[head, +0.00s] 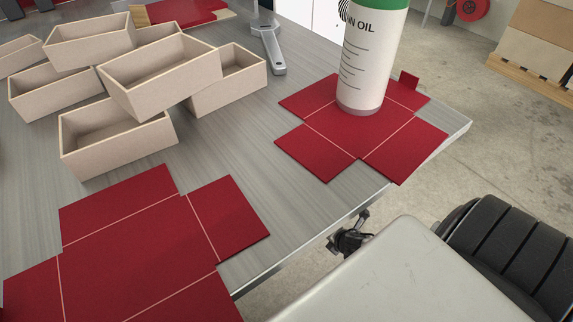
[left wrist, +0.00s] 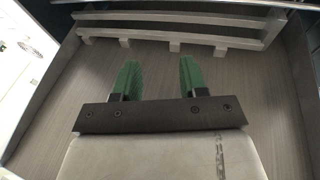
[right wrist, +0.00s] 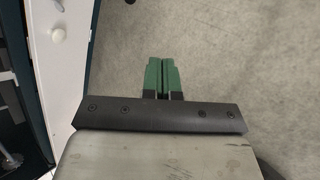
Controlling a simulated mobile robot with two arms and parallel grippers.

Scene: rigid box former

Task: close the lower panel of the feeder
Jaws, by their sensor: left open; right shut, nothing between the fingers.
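My left gripper (left wrist: 157,82) is open and empty in the left wrist view, with its green fingers apart over a grey wood-grained surface (left wrist: 150,120) between dark sides. My right gripper (right wrist: 161,68) is shut and empty in the right wrist view, over bare concrete floor. A white panel (right wrist: 62,75) with a round white knob (right wrist: 57,35) stands left of the right gripper, apart from it; I cannot tell whether it is the feeder's lower panel.
In the head view a grey table (head: 225,130) carries several beige open boxes (head: 160,75), red cut blanks (head: 130,250) and a white can with a green top (head: 366,60). A pale rail (left wrist: 180,30) crosses ahead of the left gripper.

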